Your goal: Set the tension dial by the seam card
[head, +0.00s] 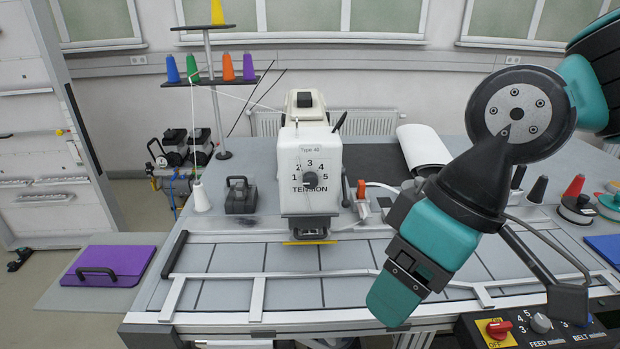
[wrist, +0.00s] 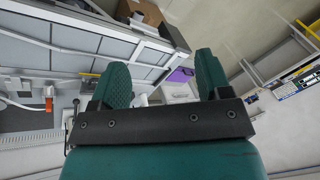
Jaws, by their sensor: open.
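The tension dial (head: 310,179) is a dark round knob on the white front of the sewing machine (head: 311,160). The numbers 1 to 5 arc around it, with 3 at the top and "TENSION" below. "Type 40" is printed above. I cannot tell which number its pointer faces. I cannot make out a seam card in either view. My gripper (head: 392,297) is in front and to the right of the machine, apart from the dial, pointing down. In the wrist view my gripper (wrist: 162,72) has its two teal fingers spread, with nothing held between them.
A control panel (head: 535,328) labelled FEED and BELT, with a red switch (head: 499,329), sits at the front right. A thread stand (head: 212,80) with coloured cones stands behind left. A dark weight (head: 241,196) is left of the machine. Metal rails cross the table front.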

